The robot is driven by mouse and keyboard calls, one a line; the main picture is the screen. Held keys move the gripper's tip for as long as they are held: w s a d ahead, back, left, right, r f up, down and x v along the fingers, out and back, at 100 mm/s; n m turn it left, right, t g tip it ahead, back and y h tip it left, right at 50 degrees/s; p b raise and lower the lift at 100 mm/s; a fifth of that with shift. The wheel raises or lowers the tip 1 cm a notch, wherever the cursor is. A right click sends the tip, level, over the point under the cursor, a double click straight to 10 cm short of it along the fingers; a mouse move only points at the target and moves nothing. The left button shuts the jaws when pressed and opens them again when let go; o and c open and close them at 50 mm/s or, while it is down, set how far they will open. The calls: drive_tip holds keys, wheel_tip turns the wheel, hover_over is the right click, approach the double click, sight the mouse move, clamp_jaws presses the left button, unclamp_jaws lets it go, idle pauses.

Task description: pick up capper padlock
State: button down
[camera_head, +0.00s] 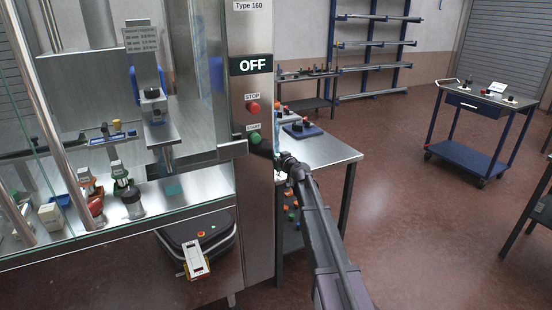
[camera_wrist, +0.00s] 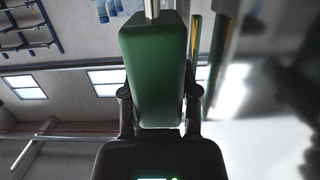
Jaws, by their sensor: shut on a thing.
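My gripper (camera_wrist: 158,96) is shut on a green padlock (camera_wrist: 153,65) in the wrist view, one finger on each side of its body. The padlock's steel shackle (camera_wrist: 152,9) points away from my gripper, and its far end is cut off by the picture's edge. In the head view my gripper (camera_head: 276,156) is at the right side of the machine's steel column, just below the green start button. The padlock cannot be made out clearly there.
The machine's column (camera_head: 255,210) with its OFF display (camera_head: 251,65) and red stop button (camera_head: 253,107) stands close to my gripper. A steel table (camera_head: 335,152) with a blue block (camera_head: 302,130) is behind my arm. A blue cart (camera_head: 470,150) stands right; the floor between is clear.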

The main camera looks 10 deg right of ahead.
drive_tip(key=shift+r+p, duration=3)
drive_tip(key=shift+r, duration=0.4)
drive_tip(key=shift+d, duration=0.1)
